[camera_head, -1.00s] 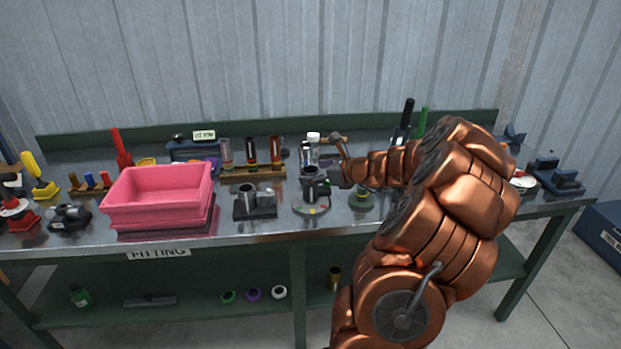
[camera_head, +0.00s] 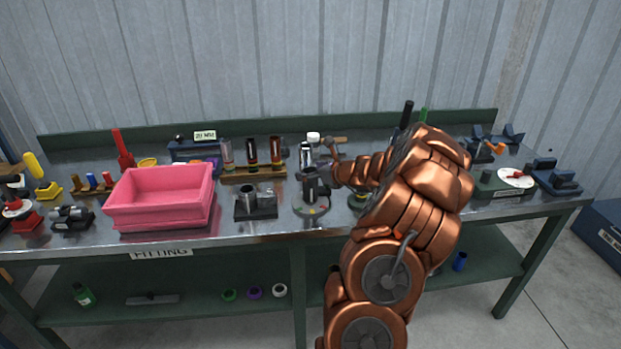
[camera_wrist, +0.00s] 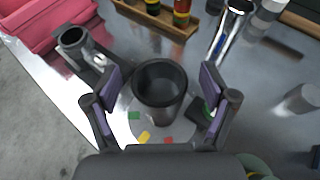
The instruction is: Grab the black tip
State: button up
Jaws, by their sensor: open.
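The black tip (camera_wrist: 160,82), a dark open-topped cylinder, stands upright on a round grey plate (camera_wrist: 142,127) with green, yellow and red marks. In the head view the tip (camera_head: 311,186) stands near the bench's middle. My gripper (camera_wrist: 158,88) is open in the wrist view, one purple-padded finger on each side of the tip, with gaps on both sides. In the head view my gripper (camera_head: 325,174) is small and partly merges with the dark tip behind it. Whether the fingers are level with the tip's rim is hard to tell.
A metal cylinder on a dark block (camera_head: 255,203) stands left of the plate, with a pink bin (camera_head: 160,211) beyond. A wooden rack (camera_head: 255,178) of tubes and a shiny bottle (camera_head: 305,153) are behind.

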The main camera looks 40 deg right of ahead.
jog(key=shift+w, duration=0.15)
jog(key=shift+c, duration=0.4)
jog(key=c, duration=1.3)
